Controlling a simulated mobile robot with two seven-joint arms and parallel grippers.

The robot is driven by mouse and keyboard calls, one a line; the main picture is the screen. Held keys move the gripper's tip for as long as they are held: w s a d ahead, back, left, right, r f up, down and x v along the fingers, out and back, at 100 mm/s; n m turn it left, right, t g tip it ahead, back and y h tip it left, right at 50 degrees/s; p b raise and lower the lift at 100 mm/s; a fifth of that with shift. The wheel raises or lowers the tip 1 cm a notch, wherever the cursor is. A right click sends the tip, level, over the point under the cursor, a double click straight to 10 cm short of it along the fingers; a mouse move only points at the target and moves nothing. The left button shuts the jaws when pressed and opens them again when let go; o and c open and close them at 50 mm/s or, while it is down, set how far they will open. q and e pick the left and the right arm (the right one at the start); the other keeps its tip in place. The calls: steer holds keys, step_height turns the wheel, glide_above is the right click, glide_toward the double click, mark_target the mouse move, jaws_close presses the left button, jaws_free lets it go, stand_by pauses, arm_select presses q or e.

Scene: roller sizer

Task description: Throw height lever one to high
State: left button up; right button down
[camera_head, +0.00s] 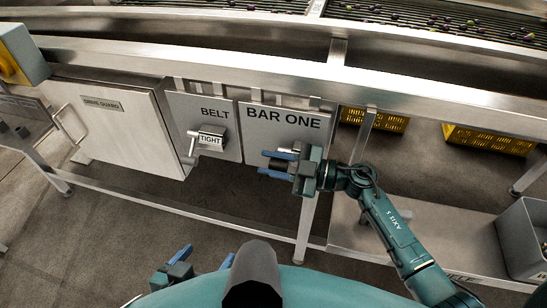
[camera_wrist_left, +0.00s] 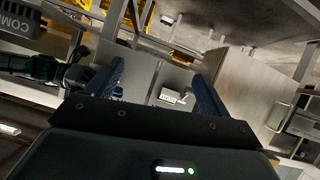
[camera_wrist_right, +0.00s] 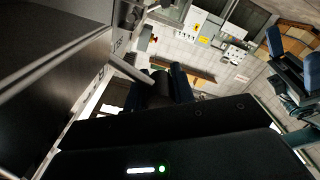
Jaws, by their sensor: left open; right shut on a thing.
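The grey panel marked BAR ONE (camera_head: 291,119) is on the machine front at centre. My right gripper (camera_head: 279,164) is in front of its lower part, with blue fingers pointing left. It is shut on the dark lever grip (camera_head: 278,166), which shows partly between the fingers. In the right wrist view the dark grip (camera_wrist_right: 160,88) sits between the fingers on a metal rod (camera_wrist_right: 130,69). The gripper hides much of the lever's mount and any position plate there. My left gripper (camera_head: 205,262) is open and empty, low in the head view; its fingers also show in the left wrist view (camera_wrist_left: 163,85).
Left of the lever is the BELT panel (camera_head: 215,122) with a metal handle and a TIGHT plate (camera_head: 210,139). The drive guard door (camera_head: 115,130) stands further left. Yellow crates (camera_head: 488,140) lie under the machine at right. A grey bin (camera_head: 522,235) stands at far right.

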steer(key=shift+s+a+f+n+b, duration=0.1)
steer(key=shift+s+f+n+b, duration=0.15)
steer(key=shift+f+n, duration=0.4)
steer(key=shift+s+f+n+b, duration=0.1)
steer(key=shift+f+n+b, duration=0.25)
steer(key=shift+f+n, duration=0.3)
steer(key=c, duration=1.2)
jaws_free()
steer(key=shift+w+r, duration=0.1)
steer(key=shift+r, duration=0.1)
steer(key=v, duration=0.7)
steer(key=shift+d, duration=0.25)
